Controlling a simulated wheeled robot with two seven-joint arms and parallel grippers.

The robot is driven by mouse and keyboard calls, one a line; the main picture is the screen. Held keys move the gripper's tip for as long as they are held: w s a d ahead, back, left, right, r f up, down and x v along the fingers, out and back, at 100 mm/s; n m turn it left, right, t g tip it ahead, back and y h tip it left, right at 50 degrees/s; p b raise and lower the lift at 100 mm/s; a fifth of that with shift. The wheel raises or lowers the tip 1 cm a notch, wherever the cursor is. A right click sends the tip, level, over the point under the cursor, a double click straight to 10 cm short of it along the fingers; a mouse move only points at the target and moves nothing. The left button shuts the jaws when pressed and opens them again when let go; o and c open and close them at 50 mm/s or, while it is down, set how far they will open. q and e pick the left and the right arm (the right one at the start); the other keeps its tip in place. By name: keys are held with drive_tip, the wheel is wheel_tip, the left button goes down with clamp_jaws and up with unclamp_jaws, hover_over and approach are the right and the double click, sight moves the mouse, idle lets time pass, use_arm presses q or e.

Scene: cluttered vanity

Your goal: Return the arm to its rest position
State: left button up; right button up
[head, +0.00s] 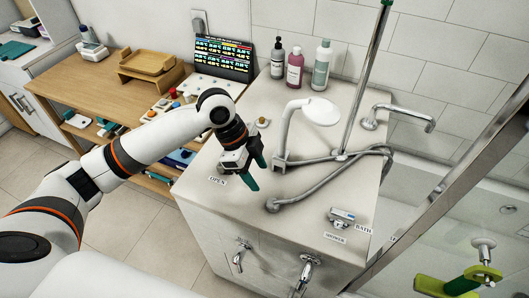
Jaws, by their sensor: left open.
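My left arm reaches in from the left. My left gripper (256,173) has dark green fingertips and is over the front left of the pale counter (222,220), beside the OPEN label (217,181). It is open, and I see nothing held between its fingers. Its wrist hides part of the counter behind it. My right gripper is not clearly in view.
A white shower head (320,111) on a stand is just right of the gripper, with a curled hose (330,180). Several bottles (295,70) stand at the back. A wooden desk (95,85) with small items is on the left. A glass panel edge (450,180) is at right.

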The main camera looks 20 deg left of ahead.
use_arm(q)
drive_tip(key=s+d+f+n+t, duration=0.2)
drive_tip(key=s+d+f+n, duration=0.35)
drive_tip(key=s+f, duration=0.2)
drive_tip(key=s+a+f+n+t+y, duration=0.1)
drive_tip(key=s+a+f+n+y, duration=0.1)
drive_tip(key=s+a+n, duration=0.3)
drive_tip(key=s+a+f+n+y, duration=0.1)
drive_tip(key=s+a+n+y, duration=0.1)
drive_tip(key=s+a+n, duration=0.45)
drive_tip(key=s+d+f+m+g, duration=0.1)
drive_tip(key=d+f+m, duration=0.15)
drive_tip(key=f, duration=2.25)
drive_tip(key=s+a+f+g+b, duration=0.1)
drive_tip(key=s+a+f, duration=0.1)
drive_tip(key=s+f, duration=1.5)
drive_tip(key=shift+s+f+y, duration=0.15)
drive_tip(key=shift+f+y, duration=0.15)
drive_tip(key=shift+f, duration=0.6)
